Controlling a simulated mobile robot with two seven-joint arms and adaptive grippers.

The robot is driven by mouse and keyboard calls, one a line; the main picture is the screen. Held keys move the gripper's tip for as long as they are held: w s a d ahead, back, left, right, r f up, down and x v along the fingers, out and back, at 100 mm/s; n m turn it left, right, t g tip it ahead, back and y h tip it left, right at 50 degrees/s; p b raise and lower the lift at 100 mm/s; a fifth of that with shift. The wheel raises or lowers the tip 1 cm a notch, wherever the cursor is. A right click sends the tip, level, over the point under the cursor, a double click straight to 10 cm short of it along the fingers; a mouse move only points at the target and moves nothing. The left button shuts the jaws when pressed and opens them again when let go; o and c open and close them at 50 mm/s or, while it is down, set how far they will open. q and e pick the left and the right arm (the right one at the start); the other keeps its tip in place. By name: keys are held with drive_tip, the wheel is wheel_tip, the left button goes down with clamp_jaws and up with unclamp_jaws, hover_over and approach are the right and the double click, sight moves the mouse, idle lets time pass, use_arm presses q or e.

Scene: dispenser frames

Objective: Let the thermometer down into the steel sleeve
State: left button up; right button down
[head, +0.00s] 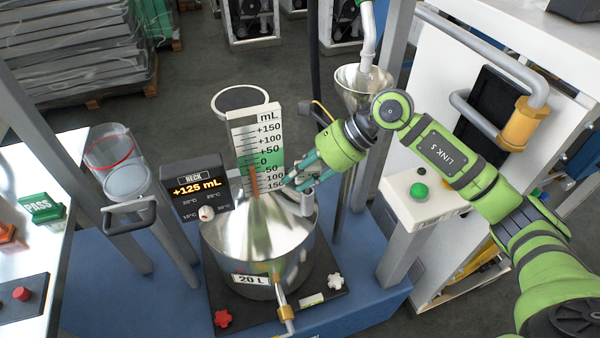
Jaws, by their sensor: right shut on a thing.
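My right gripper (300,182), on the green arm from the right, is shut beside the neck scale, just above the steel measure's cone. The thermometer in its fingers is too small and covered to make out clearly. A short grey upright tube (307,203), apparently the steel sleeve, stands on the right shoulder of the steel measure (262,238), close below the fingers. I cannot tell whether the thermometer's tip is in the sleeve or above it. My left gripper is not in view.
The white and green mL scale (257,140) rises behind the fingers. A dark display (194,190) reading +125 mL stands left of the cone. A steel funnel (361,88) hangs behind my wrist. A white box with a green button (419,190) is at right.

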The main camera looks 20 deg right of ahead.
drive_tip(key=c, duration=0.9)
unclamp_jaws()
drive_tip(key=shift+o, duration=0.2)
drive_tip(key=v, duration=1.2)
